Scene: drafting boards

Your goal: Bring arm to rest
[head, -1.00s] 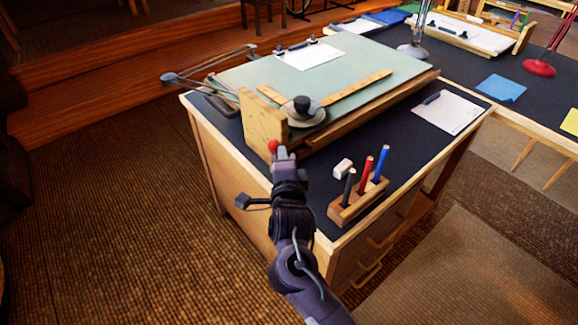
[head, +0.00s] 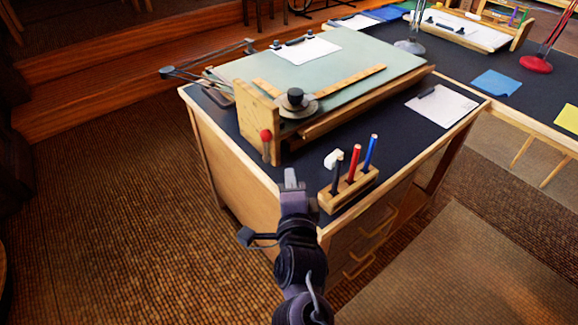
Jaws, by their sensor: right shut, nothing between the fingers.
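My right gripper (head: 290,181) is shut and empty, at the near left edge of the desk, in front of the drafting board. It is apart from the red-knobbed lever (head: 266,137) on the board's wooden side plate (head: 251,112). The pale green drafting board (head: 345,75) is tilted on the desk, with a drafting head (head: 295,101) and wooden rulers on it. My left gripper is out of view.
A wooden holder (head: 349,192) with black, red and blue markers stands just right of my gripper, with a white eraser (head: 333,158) behind it. A paper sheet (head: 441,106) lies on the desk's right side. The carpet at left (head: 110,210) is clear.

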